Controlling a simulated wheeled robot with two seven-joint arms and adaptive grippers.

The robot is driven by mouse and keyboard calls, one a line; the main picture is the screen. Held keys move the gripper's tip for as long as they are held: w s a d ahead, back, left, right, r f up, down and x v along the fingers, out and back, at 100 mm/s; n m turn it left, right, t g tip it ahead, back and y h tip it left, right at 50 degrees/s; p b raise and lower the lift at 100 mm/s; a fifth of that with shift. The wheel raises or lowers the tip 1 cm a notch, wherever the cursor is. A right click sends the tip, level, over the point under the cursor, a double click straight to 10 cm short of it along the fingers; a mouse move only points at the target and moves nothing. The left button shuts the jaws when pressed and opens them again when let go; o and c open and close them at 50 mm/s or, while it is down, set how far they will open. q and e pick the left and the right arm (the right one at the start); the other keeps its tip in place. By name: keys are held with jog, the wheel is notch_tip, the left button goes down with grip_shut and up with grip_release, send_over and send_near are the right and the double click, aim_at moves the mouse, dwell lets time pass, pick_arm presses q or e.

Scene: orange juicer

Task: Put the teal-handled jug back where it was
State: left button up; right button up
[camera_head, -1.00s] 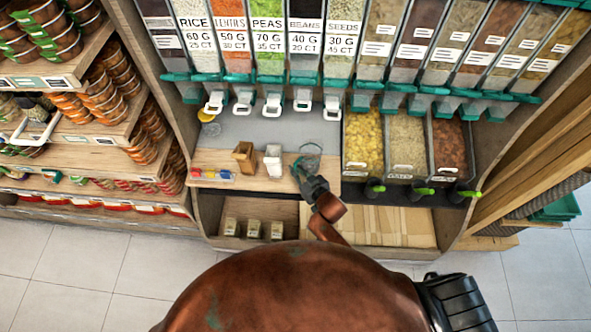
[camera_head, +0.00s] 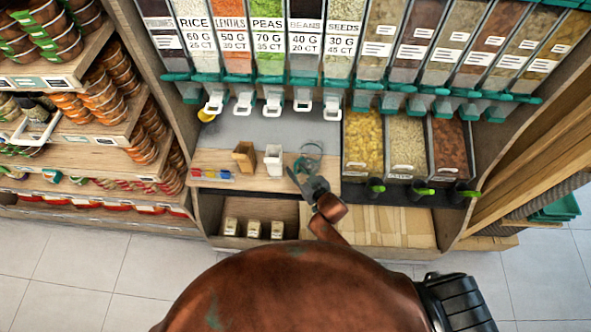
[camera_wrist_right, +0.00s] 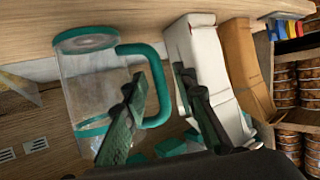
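The clear jug with a teal handle (camera_head: 308,166) stands on the wooden counter edge (camera_head: 225,183), right of the white bag. In the right wrist view the jug (camera_wrist_right: 88,85) shows its clear body, teal base and teal handle (camera_wrist_right: 158,75). My right gripper (camera_head: 304,170) is at the jug, with its fingers spread apart. In the wrist view the right gripper (camera_wrist_right: 160,76) has one finger on either side of the handle's outer bar, with gaps visible. The left finger covers part of the handle and body. My left gripper is not in view.
A white bag (camera_head: 273,160) and a brown bag (camera_head: 244,156) stand close left of the jug. Bins of dry food (camera_head: 362,143) stand to its right. Dispensers with white spouts (camera_head: 273,103) hang above the grey counter surface (camera_head: 260,130), which has free room.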

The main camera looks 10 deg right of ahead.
jog(key=p+v, duration=0.1)
jog(key=v, duration=1)
jog(key=shift+s, duration=0.3)
jog(key=shift+d, duration=0.2)
